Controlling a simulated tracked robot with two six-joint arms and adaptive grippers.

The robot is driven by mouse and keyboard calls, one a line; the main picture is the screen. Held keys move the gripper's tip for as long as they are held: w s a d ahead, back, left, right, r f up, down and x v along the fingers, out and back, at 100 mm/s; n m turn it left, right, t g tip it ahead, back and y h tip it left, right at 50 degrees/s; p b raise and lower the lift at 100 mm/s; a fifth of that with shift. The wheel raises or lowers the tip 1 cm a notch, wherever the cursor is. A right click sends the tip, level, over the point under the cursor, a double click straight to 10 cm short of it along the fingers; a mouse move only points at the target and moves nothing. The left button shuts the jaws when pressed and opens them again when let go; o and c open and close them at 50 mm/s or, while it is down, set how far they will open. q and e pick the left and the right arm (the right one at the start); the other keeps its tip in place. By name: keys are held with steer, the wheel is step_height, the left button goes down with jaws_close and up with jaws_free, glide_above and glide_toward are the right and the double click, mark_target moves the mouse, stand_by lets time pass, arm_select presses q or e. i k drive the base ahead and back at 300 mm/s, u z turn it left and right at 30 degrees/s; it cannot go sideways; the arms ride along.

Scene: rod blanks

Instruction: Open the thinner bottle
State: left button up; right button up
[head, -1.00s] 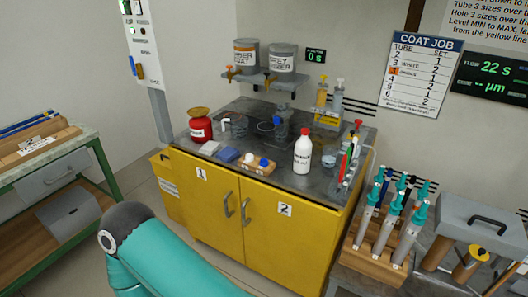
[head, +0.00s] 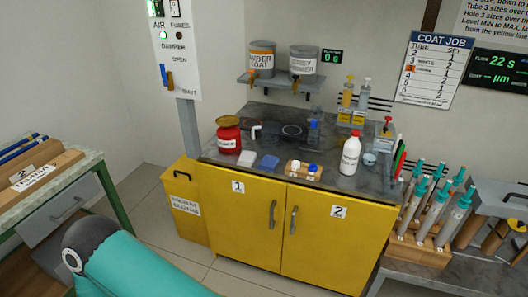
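The likely thinner bottle is a white bottle (head: 350,157) with a red cap on it. It stands upright on the dark bench top, right of the middle, above the yellow door marked 2. Its label is too small to read. One of my teal arms shows in the lower left, but its gripper is outside the view. My other gripper is not in view either. Nothing of mine touches the bottle.
Two cans (head: 262,60) sit on a shelf behind.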

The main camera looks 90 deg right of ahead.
mark_target(352, 147)
steer(key=u, duration=0.55)
steer(key=i, duration=0.25)
steer(key=z, duration=2.8)
steer(key=i, duration=0.25)
steer(key=z, duration=1.75)
steer(key=k, duration=0.6)
steer(key=z, duration=0.4)
steer(key=i, duration=1.9)
steer(key=u, duration=0.45)
